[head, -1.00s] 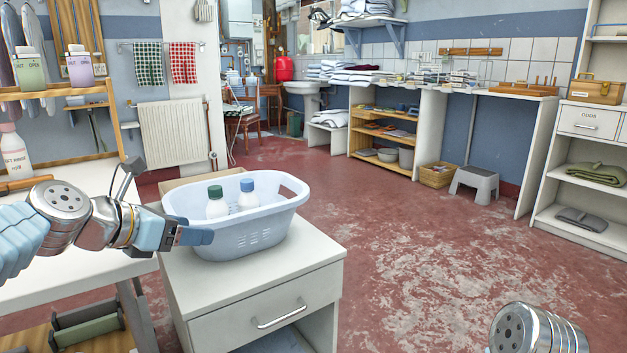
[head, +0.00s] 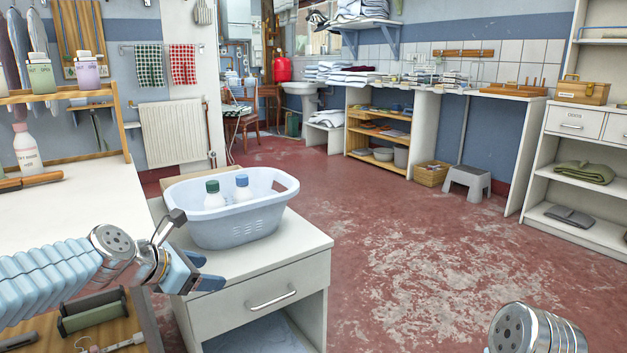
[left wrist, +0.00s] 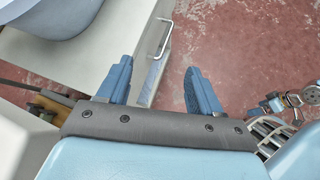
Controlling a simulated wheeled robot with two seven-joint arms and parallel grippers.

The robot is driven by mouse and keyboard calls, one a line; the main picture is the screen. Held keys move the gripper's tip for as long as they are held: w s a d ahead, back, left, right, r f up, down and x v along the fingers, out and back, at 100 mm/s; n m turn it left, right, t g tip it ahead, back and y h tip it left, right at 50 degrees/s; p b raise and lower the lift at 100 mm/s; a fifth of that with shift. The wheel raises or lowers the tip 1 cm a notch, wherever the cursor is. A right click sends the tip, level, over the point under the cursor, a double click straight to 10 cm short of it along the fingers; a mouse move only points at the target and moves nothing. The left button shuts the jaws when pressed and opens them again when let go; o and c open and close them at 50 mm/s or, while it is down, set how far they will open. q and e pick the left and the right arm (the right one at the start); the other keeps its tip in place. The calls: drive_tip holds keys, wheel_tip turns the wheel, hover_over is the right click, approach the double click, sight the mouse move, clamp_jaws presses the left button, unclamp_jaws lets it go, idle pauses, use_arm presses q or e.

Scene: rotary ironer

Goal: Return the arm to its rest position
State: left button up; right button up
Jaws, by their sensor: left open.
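My left gripper (head: 204,272) is in front of the white drawer cabinet (head: 262,283), below and to the near left of the basket. In the left wrist view its two blue fingers (left wrist: 158,84) are apart with nothing between them. The pale blue basket (head: 245,229) stands on the cabinet top, apart from the gripper. It holds a green-capped bottle (head: 214,196) and a blue-capped bottle (head: 243,190). Part of my right arm shows at the bottom right of the head view; its gripper is out of the frame.
A white table (head: 75,215) lies at the left, with a bottle rack (head: 60,94) at its back. The cabinet's drawer handle (head: 272,298) faces the front, close to my left gripper. The red floor (head: 420,250) to the right is clear.

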use_arm(q)
drive_tip(key=s+d+f+m+g+y+p, duration=0.15)
drive_tip(key=f+m, duration=0.35)
drive_tip(key=f, duration=0.7)
drive_tip(key=s+d+f+m+g+p, duration=0.25)
drive_tip(key=f+m, duration=0.25)
drive_tip(key=f, duration=0.6)
drive_tip(key=s+d+f+m+g+p, duration=0.1)
drive_tip(key=s+d+f+m+g, duration=0.1)
drive_tip(key=s+f+m, duration=0.4)
drive_tip(key=s+d+f+m+g+p, duration=0.1)
drive_tip(key=s+d+f+m+p, duration=0.1)
drive_tip(key=s+f+m, duration=0.5)
drive_tip(key=s+d+f, duration=0.1)
drive_tip(key=s+f, duration=0.1)
drive_tip(key=s, duration=0.3)
drive_tip(key=shift+d+g+p, duration=0.25)
drive_tip(key=shift+g+p, duration=0.05)
drive_tip(key=shift+g, duration=0.1)
drive_tip(key=shift+s+y, duration=0.1)
drive_tip(key=shift+y, duration=0.15)
